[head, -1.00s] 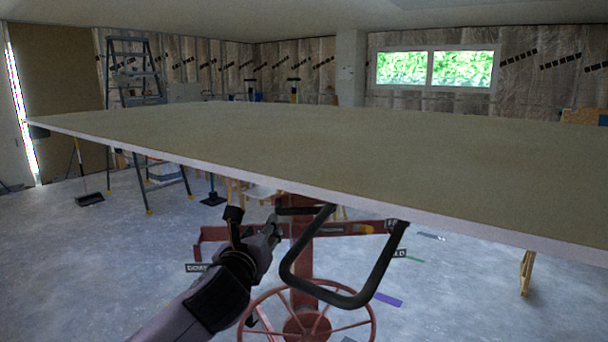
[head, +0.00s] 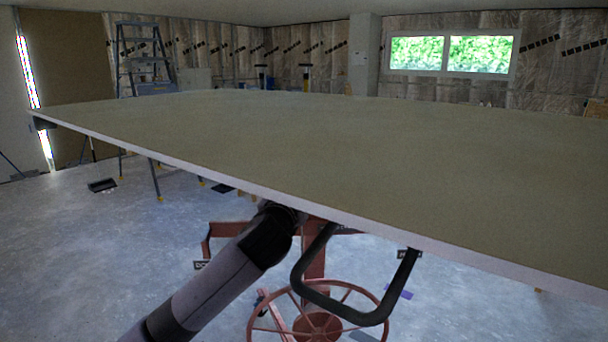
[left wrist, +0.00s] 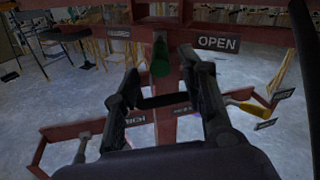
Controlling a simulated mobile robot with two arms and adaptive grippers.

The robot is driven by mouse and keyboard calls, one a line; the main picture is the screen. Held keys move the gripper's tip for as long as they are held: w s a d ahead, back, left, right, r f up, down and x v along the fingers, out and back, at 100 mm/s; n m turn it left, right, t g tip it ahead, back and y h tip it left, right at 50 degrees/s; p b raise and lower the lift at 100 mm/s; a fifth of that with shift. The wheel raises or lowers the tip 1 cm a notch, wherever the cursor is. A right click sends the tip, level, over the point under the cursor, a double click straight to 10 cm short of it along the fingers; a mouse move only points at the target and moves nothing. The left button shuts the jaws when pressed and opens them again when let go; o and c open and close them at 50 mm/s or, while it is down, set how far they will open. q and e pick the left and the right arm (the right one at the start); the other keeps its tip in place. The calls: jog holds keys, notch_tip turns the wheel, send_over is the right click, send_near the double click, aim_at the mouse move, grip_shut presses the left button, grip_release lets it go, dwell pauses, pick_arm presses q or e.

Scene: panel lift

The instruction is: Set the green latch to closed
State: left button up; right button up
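The green latch (left wrist: 160,56) shows in the left wrist view as a dark green piece on the red lift frame, upright in the picture. An OPEN sign (left wrist: 218,43) is to its right, and a smaller sign (left wrist: 118,33), too blurred to read surely, is to its left. My left gripper (left wrist: 161,76) is open, its two black fingers apart on either side of the latch in the picture. I cannot tell whether they touch it. In the head view the panel (head: 330,140) hides the latch and the fingertips. My right gripper is not in view.
The wide panel lies over the red lift (head: 315,262). A black U-shaped bar (head: 345,312) and a red spoked wheel (head: 262,310) are close to my left arm. A yellow-handled lever (left wrist: 247,107) is right of the fingers. A stepladder (head: 143,60) stands behind.

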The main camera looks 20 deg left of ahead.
pick_arm(q)
jog(key=w, duration=0.6)
jog(key=shift+a+p, duration=0.25)
jog(key=shift+p, duration=0.15)
jog(key=shift+w, duration=0.35)
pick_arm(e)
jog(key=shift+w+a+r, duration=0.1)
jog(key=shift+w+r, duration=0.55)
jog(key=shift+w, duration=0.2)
pick_arm(q)
jog(key=shift+w, duration=0.1)
jog(key=shift+c, duration=0.3)
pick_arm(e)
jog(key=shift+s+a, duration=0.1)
pick_arm(q)
jog(key=shift+c, duration=0.7)
grip_shut()
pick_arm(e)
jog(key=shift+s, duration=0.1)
